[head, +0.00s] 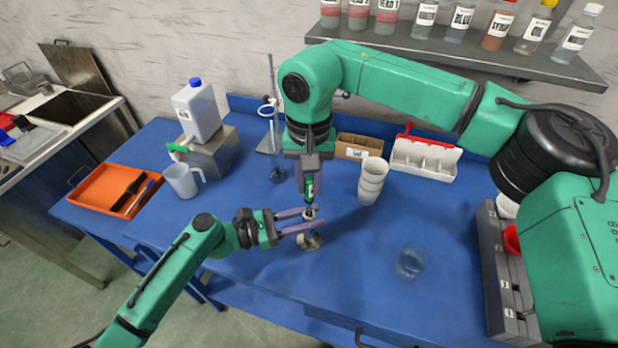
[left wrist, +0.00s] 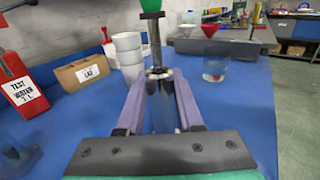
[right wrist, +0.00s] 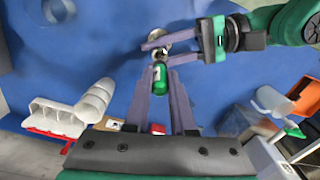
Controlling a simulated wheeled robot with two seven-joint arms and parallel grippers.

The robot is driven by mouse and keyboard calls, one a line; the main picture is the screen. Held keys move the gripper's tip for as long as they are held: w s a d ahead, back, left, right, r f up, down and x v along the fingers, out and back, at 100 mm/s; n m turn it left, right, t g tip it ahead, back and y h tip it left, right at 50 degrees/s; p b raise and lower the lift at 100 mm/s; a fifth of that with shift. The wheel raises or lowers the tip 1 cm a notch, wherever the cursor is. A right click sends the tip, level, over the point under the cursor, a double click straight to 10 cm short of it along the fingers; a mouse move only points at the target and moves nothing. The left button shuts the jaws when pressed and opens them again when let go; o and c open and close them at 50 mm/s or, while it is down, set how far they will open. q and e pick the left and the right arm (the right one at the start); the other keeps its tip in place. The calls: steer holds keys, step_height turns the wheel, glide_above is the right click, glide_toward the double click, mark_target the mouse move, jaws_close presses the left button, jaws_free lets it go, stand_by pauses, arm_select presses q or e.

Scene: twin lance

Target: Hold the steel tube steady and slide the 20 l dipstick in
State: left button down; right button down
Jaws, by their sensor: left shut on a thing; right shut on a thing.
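The steel tube (head: 310,241) stands on its round base on the blue table, its upper part between the fingers of my left gripper (head: 298,221), which is shut on it. In the left wrist view the tube (left wrist: 160,98) is upright between the fingers. My right gripper (head: 309,184) is shut on the green handle of the dipstick (head: 309,188), directly above the tube. In the left wrist view the dipstick's thin rod (left wrist: 156,45) points down and meets the tube's mouth; I cannot tell how deep its tip is. The green handle (right wrist: 160,78) also shows in the right wrist view.
White stacked cups (head: 371,180) stand right of the grippers, with a cardboard box (head: 357,147) behind. A clear beaker (head: 410,263) is at front right. A jug (head: 183,180) and orange tray (head: 113,192) are at left. The front middle table is clear.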

mark_target(309, 197)
steer(key=shift+f, duration=2.4)
steer(key=c, duration=0.7)
jaws_free()
step_height(309, 197, up, 12)
steer(key=shift+f, duration=0.1)
arm_select(q)
steer(key=shift+c, duration=2.4)
jaws_free()
